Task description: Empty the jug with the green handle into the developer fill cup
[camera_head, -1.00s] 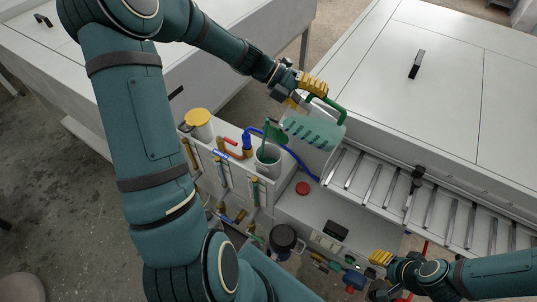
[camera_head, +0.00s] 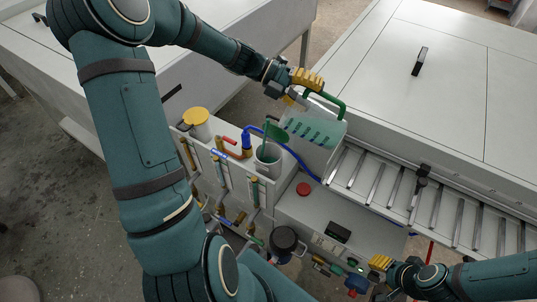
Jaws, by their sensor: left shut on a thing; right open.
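The clear jug (camera_head: 325,129) with the green handle (camera_head: 334,102) holds green liquid. My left gripper (camera_head: 298,93) is shut on its handle and holds it in the air. The jug is tipped with its mouth end to the left, close to the raised green lid (camera_head: 276,132). The fill cup (camera_head: 268,159) stands open just below and left of the jug's mouth. I cannot tell whether liquid is running into it. My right gripper (camera_head: 376,277) is open, low at the right, away from the jug and cup.
A yellow-capped cup (camera_head: 196,117) and a blue fitting with a hose (camera_head: 247,141) stand on the same unit. A red button (camera_head: 303,189) is in front. A roller rack (camera_head: 400,184) lies to the right, beside a large white cabinet (camera_head: 440,70).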

